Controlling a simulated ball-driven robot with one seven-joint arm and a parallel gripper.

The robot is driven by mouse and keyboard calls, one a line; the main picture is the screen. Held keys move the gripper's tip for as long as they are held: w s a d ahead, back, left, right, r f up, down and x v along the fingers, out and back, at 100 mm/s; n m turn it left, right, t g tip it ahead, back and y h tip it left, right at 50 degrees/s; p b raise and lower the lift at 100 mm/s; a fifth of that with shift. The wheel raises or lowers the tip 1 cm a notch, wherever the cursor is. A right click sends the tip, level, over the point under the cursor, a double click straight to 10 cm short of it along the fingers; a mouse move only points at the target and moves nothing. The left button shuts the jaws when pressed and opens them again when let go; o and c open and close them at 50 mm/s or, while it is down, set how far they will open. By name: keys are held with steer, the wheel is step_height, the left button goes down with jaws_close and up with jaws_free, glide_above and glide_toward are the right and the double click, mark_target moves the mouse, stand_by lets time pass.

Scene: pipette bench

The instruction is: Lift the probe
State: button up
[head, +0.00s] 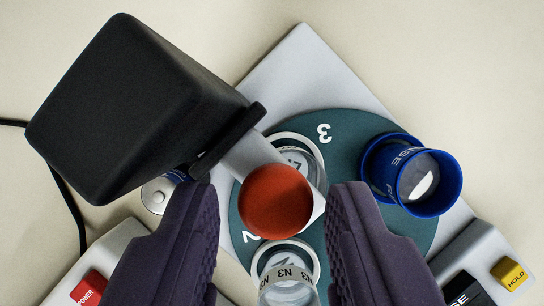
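The probe itself I cannot single out; a round orange-red knob (276,202) sits at the end of a pale arm (249,157) that reaches out from a black housing (125,110). Whatever is under the knob is hidden. My gripper (276,190) is open, with one dark purple ridged finger to the left of the knob and the other to its right. In the picture a gap shows on both sides, and I see no contact. How far the fingertips are above the knob I cannot tell.
A dark green numbered disc (345,125) on a grey base (300,65) carries a blue cup (412,176) at right and a clear vial labelled N3 (288,282) below. A red POWER button (88,290) and yellow HOLD button (508,271) flank it. A black cable (68,205) runs at left.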

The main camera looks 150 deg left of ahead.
steer(key=shift+w+d+f, duration=0.1)
steer(key=shift+f, duration=0.2)
jaws_close()
step_height(320, 180, up, 6)
steer(key=shift+f+p, duration=0.15)
steer(key=shift+p, duration=0.7)
steer(key=shift+w, duration=0.1)
